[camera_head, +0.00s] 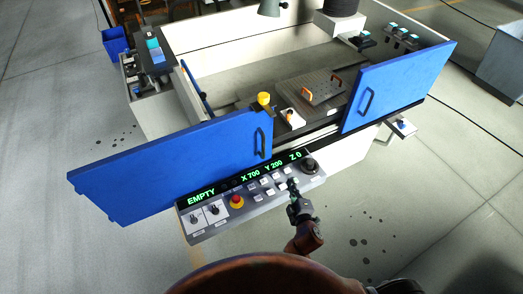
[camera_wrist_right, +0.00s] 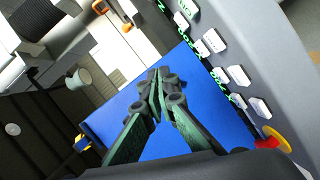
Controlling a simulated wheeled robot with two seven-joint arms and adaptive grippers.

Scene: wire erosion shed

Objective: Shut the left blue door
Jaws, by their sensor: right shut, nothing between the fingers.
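The left blue door (camera_head: 175,160) is at the left of the machine front in the head view. It stands slid out past the machine's left side, with its dark handle (camera_head: 259,142) near its right end. The opening to the right of it is uncovered. My right gripper (camera_head: 292,186) is shut and empty, over the right part of the control panel, apart from the handle in the picture. In the right wrist view my right gripper (camera_wrist_right: 158,95) shows its fingers together, with a blue door surface (camera_wrist_right: 200,110) behind them. My left gripper is not in view.
The control panel (camera_head: 249,207) juts out below the doors, with buttons, a red stop knob (camera_head: 236,202) and a lit display. The right blue door (camera_head: 405,85) stands at the right. A yellow-capped part (camera_head: 264,99) and a worktable with clamps show inside the opening.

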